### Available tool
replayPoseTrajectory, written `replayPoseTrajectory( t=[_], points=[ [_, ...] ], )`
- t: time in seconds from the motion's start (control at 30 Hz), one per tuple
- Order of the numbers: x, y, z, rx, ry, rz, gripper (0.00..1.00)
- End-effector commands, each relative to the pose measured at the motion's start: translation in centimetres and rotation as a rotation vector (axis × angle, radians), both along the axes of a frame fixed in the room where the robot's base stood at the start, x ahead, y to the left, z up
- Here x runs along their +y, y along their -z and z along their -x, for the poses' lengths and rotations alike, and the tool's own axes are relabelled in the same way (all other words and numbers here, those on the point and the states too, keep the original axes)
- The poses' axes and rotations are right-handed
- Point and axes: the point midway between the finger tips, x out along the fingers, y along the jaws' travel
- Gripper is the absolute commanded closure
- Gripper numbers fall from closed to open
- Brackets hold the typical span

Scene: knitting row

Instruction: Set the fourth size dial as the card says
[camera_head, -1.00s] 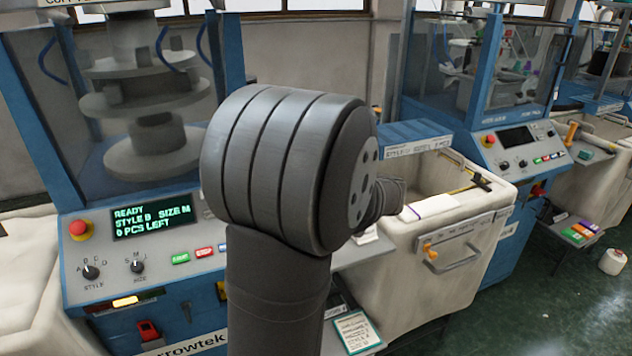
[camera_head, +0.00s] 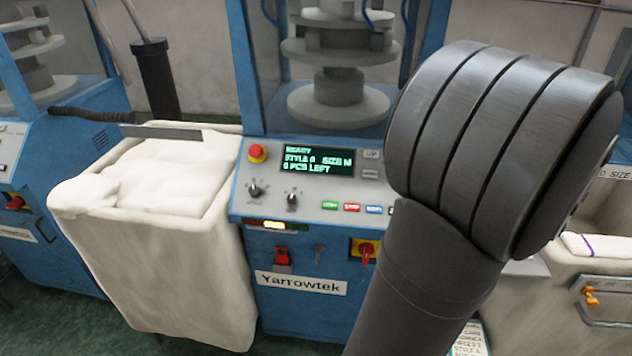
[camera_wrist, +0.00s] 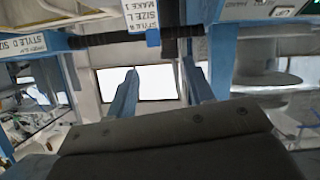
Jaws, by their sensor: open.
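In the head view, a blue knitting machine has a green-lit display (camera_head: 317,161) reading READY, SIZE M and PCS LEFT; the style letter is unclear. Below it are the style dial (camera_head: 254,190) and the size dial (camera_head: 292,201), both black knobs. I cannot tell whether this is the fourth machine. A printed card (camera_head: 469,340) shows partly at the bottom edge, too small to read. In the wrist view, a hanging tag (camera_wrist: 143,14) shows MAKE and SIZE, partly cut off. My gripper (camera_wrist: 160,65) is open and empty, away from the dials. In the head view my arm hides its end.
A red stop button (camera_head: 258,153) and colored push buttons (camera_head: 351,207) share the panel. A cloth-filled white bin (camera_head: 165,165) stands left, another bin (camera_head: 600,262) right. Another blue machine (camera_head: 50,190) is at far left. My arm covers the space right of the panel.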

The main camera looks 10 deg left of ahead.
Motion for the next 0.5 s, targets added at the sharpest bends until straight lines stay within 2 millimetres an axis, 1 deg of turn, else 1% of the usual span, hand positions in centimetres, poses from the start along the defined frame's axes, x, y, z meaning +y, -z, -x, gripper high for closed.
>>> replayPoseTrajectory(
  t=[0.03,0.1,0.17,0.2,0.27,0.33,0.47,0.5],
  points=[
    [2.1,-0.4,-1.5,-0.009,-0.024,0.051,0.52],
    [4.6,-0.9,-3.2,-0.017,-0.044,0.129,0.52],
    [6.7,-1.3,-4.4,-0.022,-0.06,0.194,0.52],
    [8.1,-1.5,-5.2,-0.023,-0.07,0.235,0.52],
    [10.4,-1.7,-6.1,-0.021,-0.086,0.294,0.52],
    [13.1,-1.9,-6.9,-0.013,-0.107,0.363,0.52],
    [18.2,-2.0,-7.8,0.014,-0.152,0.481,0.52],
    [19.8,-2.0,-7.9,0.024,-0.168,0.517,0.52]
  ],
)
